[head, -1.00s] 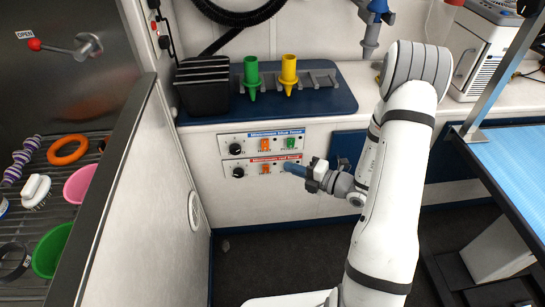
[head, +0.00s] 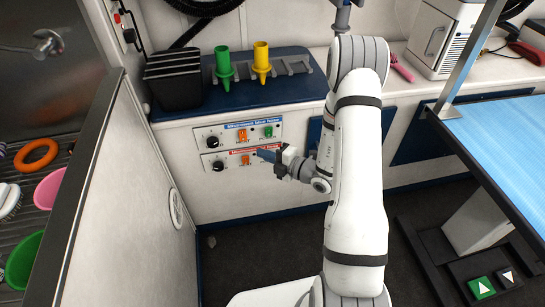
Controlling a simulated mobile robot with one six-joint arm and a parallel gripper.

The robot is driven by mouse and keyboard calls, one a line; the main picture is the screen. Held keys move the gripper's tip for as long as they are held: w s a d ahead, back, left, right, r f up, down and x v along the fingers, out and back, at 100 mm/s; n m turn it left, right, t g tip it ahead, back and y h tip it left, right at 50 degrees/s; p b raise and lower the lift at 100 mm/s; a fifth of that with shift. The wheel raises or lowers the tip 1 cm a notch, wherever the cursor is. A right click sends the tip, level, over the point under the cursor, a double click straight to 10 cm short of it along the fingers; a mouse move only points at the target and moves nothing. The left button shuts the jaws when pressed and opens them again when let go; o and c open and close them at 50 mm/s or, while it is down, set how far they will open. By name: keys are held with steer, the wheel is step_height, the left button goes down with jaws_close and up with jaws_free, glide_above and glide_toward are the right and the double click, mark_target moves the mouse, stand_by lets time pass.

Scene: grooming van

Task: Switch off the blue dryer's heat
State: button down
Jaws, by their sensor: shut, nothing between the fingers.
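The blue-labelled dryer panel (head: 222,136) is the upper of two control strips on the front of the counter. It has a black knob (head: 212,142) at left, an orange switch (head: 242,135) in the middle and a green switch (head: 268,131) at right. The red-labelled panel (head: 229,160) sits right below, with its own black knob (head: 218,165) and orange switch (head: 245,159). I cannot tell whether the tips touch the panel.
The blue counter mat (head: 190,104) above holds a black bin (head: 174,82), a green nozzle (head: 223,66) and a yellow nozzle (head: 261,60). A partition (head: 88,170) stands at left. A blue-topped table (head: 510,140) is at right.

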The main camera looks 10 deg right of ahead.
mark_target(241, 139)
steer(key=shift+w+a+f+b, duration=0.2)
steer(key=shift+w+a, duration=0.35)
steer(key=shift+w, duration=0.65)
steer(key=shift+w+a+f+b, duration=0.15)
steer(key=shift+w+a, duration=0.45)
steer(key=shift+w, duration=0.65)
steer(key=shift+w+a+f+b, duration=0.1)
steer(key=shift+w+a+f, duration=0.15)
steer(key=shift+w+a, duration=0.65)
steer(key=shift+w+d, duration=0.3)
steer(key=shift+d, duration=0.05)
